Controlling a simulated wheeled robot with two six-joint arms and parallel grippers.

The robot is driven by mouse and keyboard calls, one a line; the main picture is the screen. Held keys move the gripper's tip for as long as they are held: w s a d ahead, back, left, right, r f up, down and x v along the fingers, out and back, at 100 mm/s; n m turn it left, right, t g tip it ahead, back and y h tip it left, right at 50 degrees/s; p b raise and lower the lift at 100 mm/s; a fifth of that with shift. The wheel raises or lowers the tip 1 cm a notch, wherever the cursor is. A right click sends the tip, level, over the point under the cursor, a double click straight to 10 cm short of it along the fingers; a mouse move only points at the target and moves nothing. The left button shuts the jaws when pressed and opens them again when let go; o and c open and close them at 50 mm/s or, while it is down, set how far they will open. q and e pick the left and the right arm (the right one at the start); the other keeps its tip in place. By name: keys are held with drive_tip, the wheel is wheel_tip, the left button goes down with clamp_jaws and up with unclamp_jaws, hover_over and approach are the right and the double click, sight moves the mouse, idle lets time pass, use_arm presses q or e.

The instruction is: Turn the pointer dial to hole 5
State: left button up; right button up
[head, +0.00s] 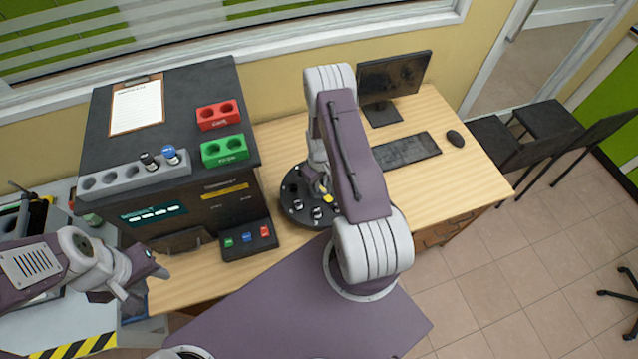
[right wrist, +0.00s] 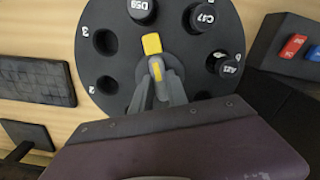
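The round black dial plate (right wrist: 125,62) shows in the right wrist view, with numbered holes; the marks 2, 3 and 6 are readable. Its yellow-tipped pointer (right wrist: 152,44) points up in that view, toward the vial marked DS0 (right wrist: 142,10). My right gripper (right wrist: 157,78) is over the plate's middle, its fingers closed around the pointer's grey handle. Two more dark-capped vials sit to the right in the plate. In the head view the dial plate (head: 296,212) is partly hidden by my right arm. My left gripper (head: 147,280) is empty, with its fingers apart, at the left.
A button box (head: 247,240) stands left of the dial. A black cabinet (head: 215,75) carries a clipboard, a grey rack (head: 125,180), a red holder (head: 219,115) and a green holder (head: 224,151). A monitor (head: 394,77) and keyboard (head: 405,151) stand on the right.

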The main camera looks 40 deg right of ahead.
drive_tip(key=shift+m, duration=0.3)
clamp_jaws()
drive_tip(key=m+b, duration=0.1)
drive_tip(key=m, duration=0.2)
drive_tip(key=shift+f+b, duration=0.1)
drive_tip(key=shift+b, duration=0.3)
drive_tip(key=m+b, duration=0.1)
drive_tip(key=m, duration=0.4)
drive_tip(key=shift+b, duration=0.35)
drive_tip(key=o, duration=0.9)
unclamp_jaws()
drive_tip(key=shift+c, duration=0.2)
drive_tip(key=shift+r, duration=0.25)
